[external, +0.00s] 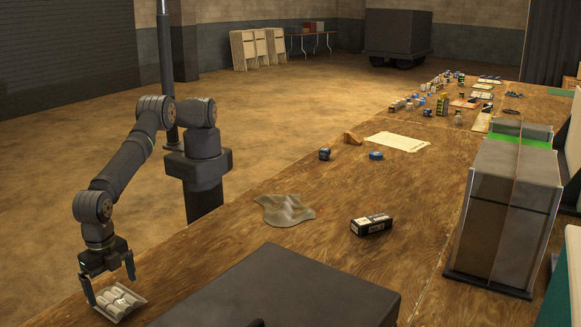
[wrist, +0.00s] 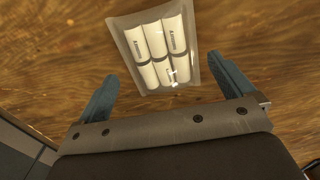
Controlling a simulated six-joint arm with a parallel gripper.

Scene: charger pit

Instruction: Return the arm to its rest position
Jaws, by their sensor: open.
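My gripper (external: 111,287) is low over the near left end of the wooden table, with its fingers pointing down. In the wrist view my gripper (wrist: 165,90) is open, its two blue-grey fingers wide apart with nothing between the tips. A pale tray (wrist: 139,78) holding several white cylinders (wrist: 158,45) lies on the table just beyond the fingertips. In the external view the tray (external: 136,301) is close by the fingers; I cannot tell whether they touch it.
A dark case (external: 290,290) lies to the right of my gripper. A grey cloth (external: 284,210) and a black box (external: 371,224) lie farther along the table (external: 330,190). Tall grey boxes (external: 505,210) stand at the right. Open floor (external: 270,110) lies beyond the table at left.

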